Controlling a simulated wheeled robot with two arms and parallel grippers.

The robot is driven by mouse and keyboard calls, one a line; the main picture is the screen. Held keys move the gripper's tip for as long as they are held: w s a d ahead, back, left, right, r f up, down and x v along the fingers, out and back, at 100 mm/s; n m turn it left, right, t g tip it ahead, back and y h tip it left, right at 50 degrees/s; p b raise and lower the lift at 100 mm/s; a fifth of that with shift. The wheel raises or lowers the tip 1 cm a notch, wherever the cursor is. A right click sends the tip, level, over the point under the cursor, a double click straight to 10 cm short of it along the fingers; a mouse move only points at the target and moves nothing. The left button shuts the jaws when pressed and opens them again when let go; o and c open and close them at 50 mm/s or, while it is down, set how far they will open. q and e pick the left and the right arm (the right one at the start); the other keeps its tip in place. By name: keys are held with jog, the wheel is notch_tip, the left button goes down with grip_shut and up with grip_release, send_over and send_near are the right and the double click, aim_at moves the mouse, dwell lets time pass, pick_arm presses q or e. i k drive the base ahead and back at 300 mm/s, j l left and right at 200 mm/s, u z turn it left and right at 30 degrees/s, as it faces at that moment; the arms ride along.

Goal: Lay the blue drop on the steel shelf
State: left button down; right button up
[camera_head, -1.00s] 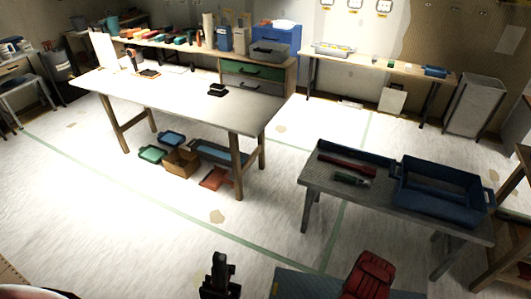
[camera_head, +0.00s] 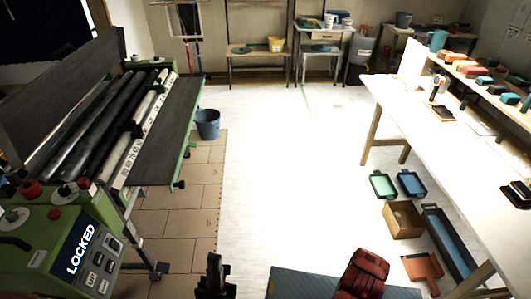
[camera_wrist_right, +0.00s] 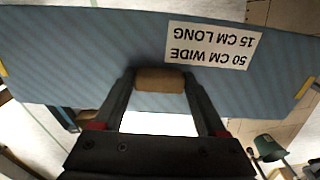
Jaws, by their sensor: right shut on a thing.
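The blue drop (camera_head: 312,284) is a flat blue sheet at the bottom of the head view. The right wrist view shows its striped face (camera_wrist_right: 60,55) with a white label, "50 CM WIDE 15 CM LONG". My right gripper (camera_wrist_right: 160,82) is shut on a brown block at the sheet's edge and holds the drop up over the floor. My left gripper (camera_head: 215,265) is dark, at the bottom centre, apart from the drop; its fingers are too dark to read. A shelf unit with dark posts (camera_head: 262,51) stands at the back wall; I cannot tell whether it is the steel shelf.
A green machine (camera_head: 40,240) with rollers and a "LOCKED" display stands at left. A blue bucket (camera_head: 208,124) is beside it. A long worktable (camera_head: 440,150) is at right, with trays and a cardboard box (camera_head: 403,219) on the floor beneath. The floor between is clear.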

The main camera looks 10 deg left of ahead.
aim_at(175, 116)
jog(key=i+l+u, duration=0.1)
jog(key=i+u, duration=0.3)
jog(key=i+l+u, duration=0.2)
jog(key=i+u, duration=0.2)
jog(key=i+l+u, duration=0.6)
jog(key=l+u, duration=0.2)
jog(key=i+l+u, duration=0.2)
jog(key=l+u, duration=0.2)
